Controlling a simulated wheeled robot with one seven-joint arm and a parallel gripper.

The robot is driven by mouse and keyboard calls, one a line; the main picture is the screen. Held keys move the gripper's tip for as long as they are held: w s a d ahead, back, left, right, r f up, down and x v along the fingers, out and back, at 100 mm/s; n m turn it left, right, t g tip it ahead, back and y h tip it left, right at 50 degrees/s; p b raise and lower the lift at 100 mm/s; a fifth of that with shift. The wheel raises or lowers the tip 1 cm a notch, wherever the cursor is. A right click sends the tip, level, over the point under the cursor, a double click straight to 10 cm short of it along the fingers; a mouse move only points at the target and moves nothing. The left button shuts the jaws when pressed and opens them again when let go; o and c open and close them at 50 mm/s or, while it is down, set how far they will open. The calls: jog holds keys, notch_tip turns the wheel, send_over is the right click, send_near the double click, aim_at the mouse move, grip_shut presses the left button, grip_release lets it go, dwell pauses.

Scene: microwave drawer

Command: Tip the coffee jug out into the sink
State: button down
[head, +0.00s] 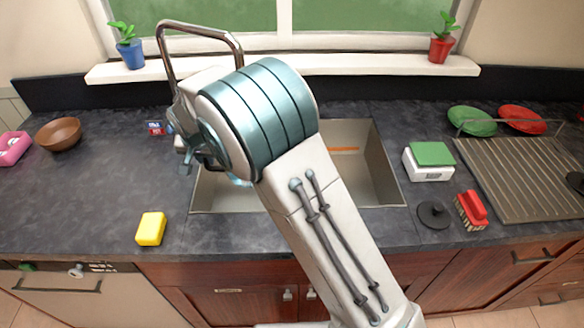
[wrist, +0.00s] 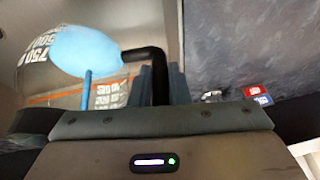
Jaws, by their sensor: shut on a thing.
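The coffee jug (wrist: 40,60) is clear, with white volume marks and a black handle (wrist: 156,62); it fills the upper left of the wrist view. My gripper (wrist: 165,88) is shut on the black handle. A light-blue oval with a thin blue stem shows at the jug; I cannot tell what it is. The jug's tilt and contents are unclear. In the head view my arm crosses the steel sink (head: 375,165) and hides the jug and most of my gripper.
The tap (head: 200,27) rises behind my arm. A yellow sponge (head: 151,229) lies left of the sink. A kitchen scale (head: 428,163), a red brush (head: 471,209) and a black disc (head: 433,214) lie right of it. An orange stick (head: 343,149) shows in the sink.

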jog(key=shift+d+r, duration=0.1)
jog(key=shift+r+p, duration=0.8)
jog(key=shift+r, duration=1.2)
